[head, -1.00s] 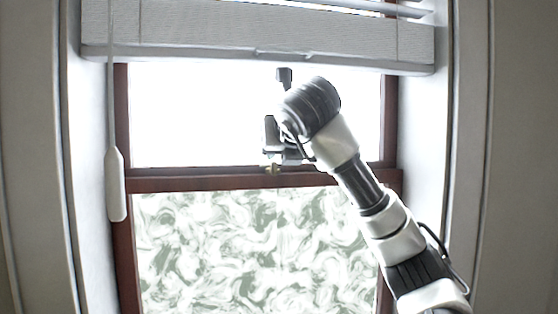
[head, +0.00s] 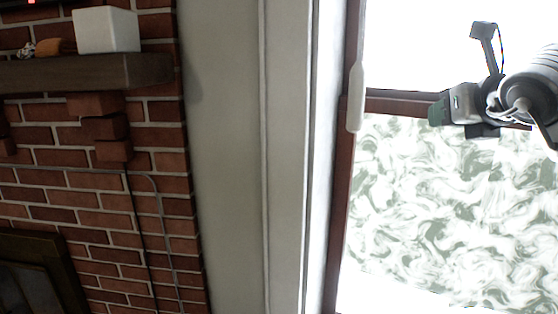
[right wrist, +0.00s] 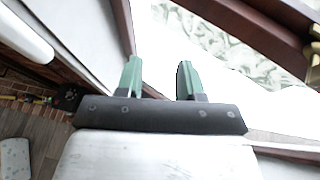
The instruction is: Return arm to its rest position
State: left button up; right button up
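My right arm comes in from the right edge of the head view. My right gripper (head: 436,113) is in front of the window, near the dark red cross rail (head: 395,104). In the right wrist view its two green fingers (right wrist: 161,78) stand apart with nothing between them. The fingers look clear of the window frame, though the exact distance cannot be told. My left gripper is in neither view.
A brick fireplace (head: 85,208) with a dark wood mantel (head: 95,72) stands at the left. A white box (head: 106,30) sits on the mantel. The patterned lower pane (head: 440,210) fills the right.

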jog(key=a+f+n+g+y, duration=0.1)
jog(key=a+f+n+y, duration=0.3)
jog(key=a+f+y, duration=0.45)
jog(key=s+a+f+m+g+y, duration=0.25)
jog(key=s+a+y, duration=0.45)
jog(key=a+y, duration=0.5)
jog(key=s+d+f+m+t+h, duration=0.25)
jog(key=d+f+m+h, duration=0.45)
jog(key=f+m+h, duration=0.8)
jog(key=s+d+f+m+t+h, duration=0.1)
jog(key=d+f+m+t+h, duration=0.55)
jog(key=m, duration=1.25)
jog(key=s+a+f+m+g, duration=0.2)
jog(key=s+f+g, duration=1.3)
jog(key=s+f, duration=0.65)
notch_tip(320, 180, down, 26)
jog(key=g, duration=0.2)
jog(key=s+d+f, duration=0.3)
jog(key=s+f, duration=1.2)
jog(key=s, duration=0.1)
jog(key=shift+s+d+f+g, duration=0.15)
jog(key=shift+s+f+g, duration=0.05)
jog(key=shift+f+g, duration=0.15)
